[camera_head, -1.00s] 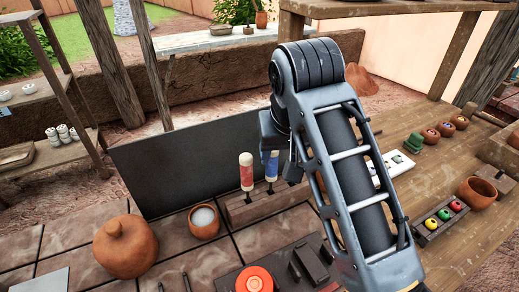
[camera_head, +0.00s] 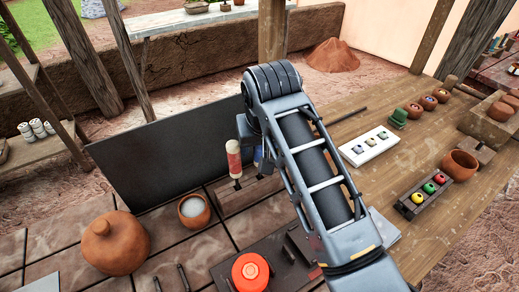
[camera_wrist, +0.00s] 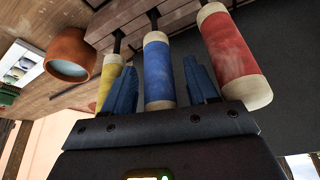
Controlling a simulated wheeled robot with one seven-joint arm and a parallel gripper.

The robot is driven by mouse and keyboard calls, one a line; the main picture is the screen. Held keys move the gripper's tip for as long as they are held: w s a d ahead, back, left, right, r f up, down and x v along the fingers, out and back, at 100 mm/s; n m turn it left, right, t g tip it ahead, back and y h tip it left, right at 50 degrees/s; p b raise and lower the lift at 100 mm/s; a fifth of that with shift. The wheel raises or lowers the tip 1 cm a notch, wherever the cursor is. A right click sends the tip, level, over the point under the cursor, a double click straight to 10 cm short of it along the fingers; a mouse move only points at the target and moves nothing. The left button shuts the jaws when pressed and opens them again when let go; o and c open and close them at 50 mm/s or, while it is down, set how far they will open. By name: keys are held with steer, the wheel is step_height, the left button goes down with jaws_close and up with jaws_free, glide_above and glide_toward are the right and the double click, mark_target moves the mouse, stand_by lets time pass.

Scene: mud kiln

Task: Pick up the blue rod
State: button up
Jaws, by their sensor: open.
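The blue rod (camera_wrist: 158,72) has cream ends and sits on a dark peg at the wooden rack (camera_wrist: 110,22). My gripper (camera_wrist: 160,64) is open, with one finger on each side of the blue rod; I cannot tell whether either finger touches it. A yellow rod (camera_wrist: 109,84) stands beyond the left finger and a red rod (camera_wrist: 229,46) beyond the right one. In the head view the red rod (camera_head: 234,158) shows clearly, while only a sliver of the blue rod (camera_head: 258,157) shows beside my arm.
A dark upright panel (camera_head: 165,140) stands behind the rack. A small clay cup (camera_head: 194,210), a lidded clay pot (camera_head: 115,243) and an orange round object (camera_head: 251,271) stand nearby. A white paint tray (camera_head: 368,146) lies on the wooden table to the right.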

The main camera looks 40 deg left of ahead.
steer(key=shift+c, duration=0.4)
steer(key=c, duration=1)
step_height(320, 180, up, 10)
steer(key=shift+f+b, duration=0.1)
steer(key=shift+b, duration=0.55)
steer(key=shift+r+p, duration=0.25)
steer(key=shift+p, duration=0.3)
steer(key=shift+f, duration=0.15)
